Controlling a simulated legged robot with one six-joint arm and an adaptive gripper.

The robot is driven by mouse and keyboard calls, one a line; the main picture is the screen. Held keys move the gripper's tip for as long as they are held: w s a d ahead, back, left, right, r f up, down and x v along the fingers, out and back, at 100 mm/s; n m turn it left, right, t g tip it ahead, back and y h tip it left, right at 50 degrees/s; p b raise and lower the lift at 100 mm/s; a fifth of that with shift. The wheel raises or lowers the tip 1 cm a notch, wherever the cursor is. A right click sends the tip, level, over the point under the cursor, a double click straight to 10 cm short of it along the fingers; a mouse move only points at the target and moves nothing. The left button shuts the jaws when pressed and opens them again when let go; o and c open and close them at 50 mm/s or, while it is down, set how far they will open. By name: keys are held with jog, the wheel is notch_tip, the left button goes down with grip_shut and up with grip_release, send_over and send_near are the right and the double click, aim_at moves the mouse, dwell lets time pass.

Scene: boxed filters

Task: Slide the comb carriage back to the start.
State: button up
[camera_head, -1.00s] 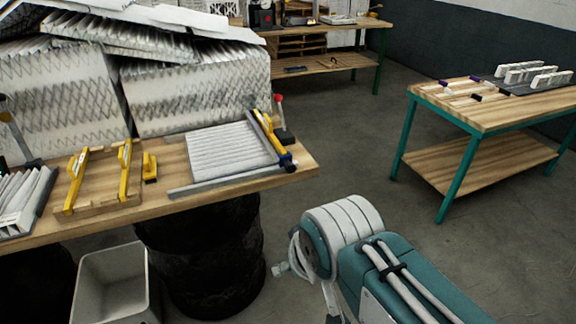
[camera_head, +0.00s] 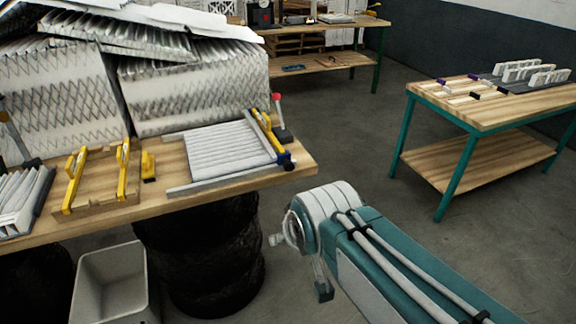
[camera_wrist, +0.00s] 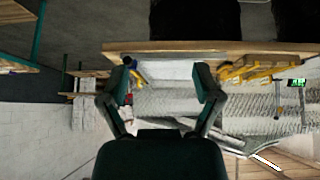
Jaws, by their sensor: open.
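The comb carriage (camera_head: 268,136), a yellow and grey bar with a dark blue knob at its near end, lies across the right end of a white pleated filter sheet (camera_head: 225,150). The sheet lies on the wooden bench with a grey rail (camera_head: 222,180) along its near side. In the wrist view, which is upside down, my gripper (camera_wrist: 157,72) is open and empty. The pale sheet (camera_wrist: 170,70) shows beyond and between its fingers, with the blue knob near the left fingertip. My gripper looks apart from the carriage; the exact distance is unclear.
A red-knobbed lever (camera_head: 278,110) stands just behind the carriage. A wooden jig with yellow bars (camera_head: 123,168) and a small yellow block (camera_head: 148,166) sit left of the sheet. Boxed filters (camera_head: 195,90) stack behind. A grey bin (camera_head: 112,285) stands below.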

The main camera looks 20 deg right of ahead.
jog(key=w+d+f+t+h, duration=0.1)
jog(key=w+d+f+t, duration=0.2)
jog(key=w, duration=0.6)
jog(key=w+d+f+t, duration=0.2)
jog(key=w+d, duration=0.3)
jog(key=w, duration=0.3)
jog(key=t+y, duration=0.1)
jog(key=t, duration=0.5)
send_near(290, 168)
jog(key=w, duration=1.1)
jog(key=shift+d, duration=0.25)
grip_shut()
